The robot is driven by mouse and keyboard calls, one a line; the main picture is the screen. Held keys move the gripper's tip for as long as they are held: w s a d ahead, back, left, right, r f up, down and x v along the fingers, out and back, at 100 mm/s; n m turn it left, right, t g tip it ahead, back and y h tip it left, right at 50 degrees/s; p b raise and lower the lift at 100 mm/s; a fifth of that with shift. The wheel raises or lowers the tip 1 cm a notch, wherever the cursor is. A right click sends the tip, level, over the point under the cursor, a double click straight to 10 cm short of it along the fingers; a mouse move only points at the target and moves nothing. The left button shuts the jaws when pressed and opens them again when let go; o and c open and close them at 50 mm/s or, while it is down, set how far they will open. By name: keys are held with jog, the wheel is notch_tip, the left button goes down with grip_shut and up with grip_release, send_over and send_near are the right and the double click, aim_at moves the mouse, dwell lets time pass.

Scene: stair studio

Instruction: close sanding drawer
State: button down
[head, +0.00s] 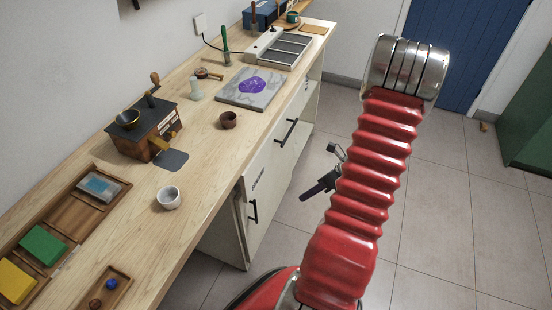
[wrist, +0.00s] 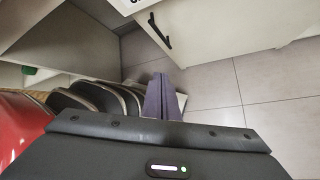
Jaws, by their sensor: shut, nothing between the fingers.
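The sanding drawer is under the workbench; its pale front (head: 262,172) carries a dark label too small to read surely. Black bar handles show on the cabinet fronts, one higher (head: 287,133) and one lower and nearer (head: 253,210). I cannot tell how far the drawer stands out. In the wrist view a pale front (wrist: 215,25) with a black handle (wrist: 161,31) lies ahead at the top. My gripper (head: 304,196) is shut and empty, to the right of the cabinet and apart from it. Its purple fingers also show in the wrist view (wrist: 162,92).
The wooden workbench (head: 120,235) holds a grinder (head: 145,130), a white cup (head: 169,197), a brown cup (head: 228,120) and a tray with coloured blocks (head: 75,212). A blue door (head: 490,45) and a green cabinet (head: 530,125) stand beyond.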

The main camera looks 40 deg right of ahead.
aim_at(267, 155)
jog(key=w+d+r+n+t+y, duration=0.1)
jog(key=w+d+r+n+t, duration=0.2)
jog(key=d+t, duration=0.4)
jog(key=w+n+t, duration=0.1)
jog(key=t, duration=0.3)
jog(key=shift+r+y, duration=0.2)
jog(key=shift+y, duration=0.1)
jog(key=shift+w, duration=0.2)
jog(key=x, duration=1.4)
jog(key=shift+s, duration=0.1)
